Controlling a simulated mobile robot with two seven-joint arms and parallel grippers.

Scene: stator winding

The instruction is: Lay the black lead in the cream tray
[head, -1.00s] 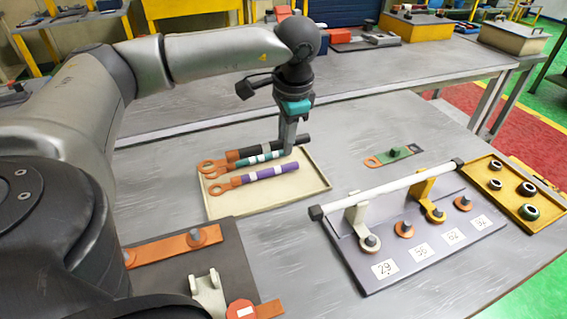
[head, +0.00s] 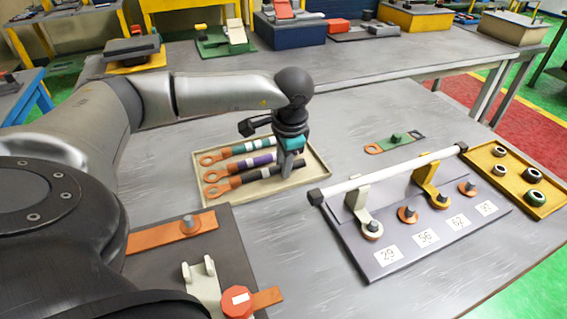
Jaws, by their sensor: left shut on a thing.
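My left gripper (head: 288,172) points down over the right part of the cream tray (head: 316,172) and is shut on the black lead (head: 257,175). The black lead lies along the tray's near side, its copper lug pointing left. It looks low in the tray, but I cannot tell if it touches the floor. The purple lead (head: 262,159) lies just beyond it. The green lead with white bands (head: 255,146) lies farthest back. My right gripper is not in view.
A grey fixture with numbered labels (head: 425,237) and a white bar (head: 390,177) stands right of the tray. A yellow tray (head: 545,207) with several rings is at far right. A dark plate with copper bars (head: 180,240) is at front left. Bare table lies below the tray.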

